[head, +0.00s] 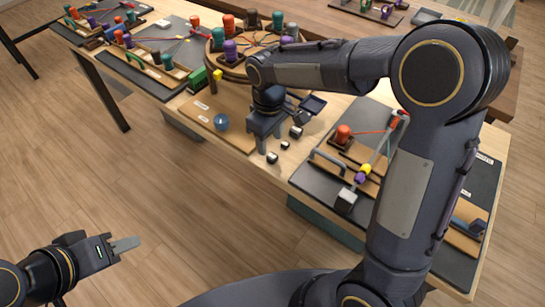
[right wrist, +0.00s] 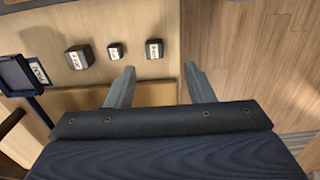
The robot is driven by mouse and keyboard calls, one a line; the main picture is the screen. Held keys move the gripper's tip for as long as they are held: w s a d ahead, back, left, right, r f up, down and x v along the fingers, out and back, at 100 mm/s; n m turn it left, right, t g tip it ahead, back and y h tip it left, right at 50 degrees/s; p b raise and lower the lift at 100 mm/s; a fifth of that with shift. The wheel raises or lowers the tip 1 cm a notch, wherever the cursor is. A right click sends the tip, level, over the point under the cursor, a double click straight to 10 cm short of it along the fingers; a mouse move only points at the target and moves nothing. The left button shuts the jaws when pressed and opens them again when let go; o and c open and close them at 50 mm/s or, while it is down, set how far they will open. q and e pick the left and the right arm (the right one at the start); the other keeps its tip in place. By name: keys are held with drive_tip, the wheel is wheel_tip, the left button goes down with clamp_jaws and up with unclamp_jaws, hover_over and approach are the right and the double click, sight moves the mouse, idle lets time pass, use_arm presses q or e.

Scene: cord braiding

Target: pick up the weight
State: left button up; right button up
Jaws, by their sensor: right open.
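Three small dark block weights with white label faces stand in a row on the light wooden table. In the right wrist view they are the largest weight (right wrist: 78,57) at left, a smaller weight (right wrist: 115,51) in the middle and another weight (right wrist: 154,48) at right. In the head view they show as weights (head: 296,131), (head: 286,145) and (head: 271,158). My right gripper (right wrist: 160,86) is open and empty; the rightmost weight is beyond the gap between its fingers. My left gripper (head: 125,244) is over the floor, away from the table; its fingers overlap, so its opening is unclear.
A dark blue labelled tray (right wrist: 18,74) lies left of the weights. A round braiding stand (head: 210,65) with coloured bobbins is behind. A dark mat (head: 305,178) with a bobbin fixture is at right.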

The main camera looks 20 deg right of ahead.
sight(271, 155)
drive_tip(key=f, duration=0.6)
drive_tip(key=shift+w+d+f, duration=0.25)
drive_tip(key=shift+w+f, duration=0.1)
drive_tip(key=shift+f, duration=0.05)
clamp_jaws()
